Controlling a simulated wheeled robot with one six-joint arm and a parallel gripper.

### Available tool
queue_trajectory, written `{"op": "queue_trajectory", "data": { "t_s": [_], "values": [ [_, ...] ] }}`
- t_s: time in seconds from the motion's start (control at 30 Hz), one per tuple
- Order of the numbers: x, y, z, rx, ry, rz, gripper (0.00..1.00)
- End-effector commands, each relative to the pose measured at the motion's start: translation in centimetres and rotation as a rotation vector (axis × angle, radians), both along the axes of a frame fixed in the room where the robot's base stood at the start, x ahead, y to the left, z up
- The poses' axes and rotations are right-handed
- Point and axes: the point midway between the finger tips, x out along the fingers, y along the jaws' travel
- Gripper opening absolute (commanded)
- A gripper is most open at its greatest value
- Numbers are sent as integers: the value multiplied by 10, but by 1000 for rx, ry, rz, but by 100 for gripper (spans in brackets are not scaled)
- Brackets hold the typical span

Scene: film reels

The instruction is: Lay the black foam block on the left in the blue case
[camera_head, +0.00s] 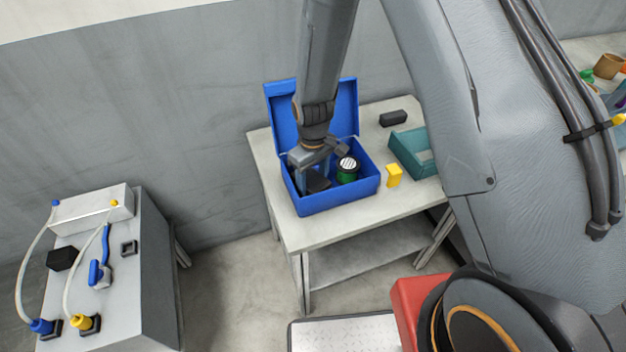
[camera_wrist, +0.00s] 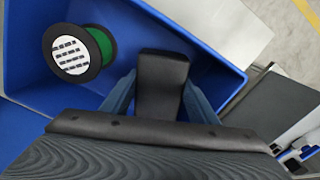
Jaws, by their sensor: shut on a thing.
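The blue case (camera_head: 335,201) stands open on the table, its lid raised at the back; its wall also shows in the wrist view (camera_wrist: 190,42). My gripper (camera_head: 313,172) reaches down into the left part of the case. Its two blue-grey fingers (camera_wrist: 160,98) are shut on a black foam block (camera_wrist: 163,72), which also shows dark inside the case (camera_head: 317,183). The block is beside the case wall in the wrist view; I cannot tell whether it touches the floor.
A green reel with a white label (camera_head: 348,169) is in the case, right of my gripper. A second black block (camera_head: 393,118), a teal tray (camera_head: 407,158) and a yellow block (camera_head: 394,175) are on the table to the right. A grey cabinet with hoses (camera_head: 120,270) stands left.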

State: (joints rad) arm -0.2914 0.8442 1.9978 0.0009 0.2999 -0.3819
Motion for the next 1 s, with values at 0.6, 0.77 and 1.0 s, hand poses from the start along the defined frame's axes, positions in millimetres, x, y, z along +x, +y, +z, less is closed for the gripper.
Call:
{"op": "queue_trajectory", "data": {
  "t_s": [0.6, 0.77, 1.0],
  "values": [
    [0, 0, -4, 1, -1, 0, 62],
    [0, 0, -1, 1, -1, 0, 62],
    [2, 1, 21, 2, -5, 0, 62]
  ]
}}
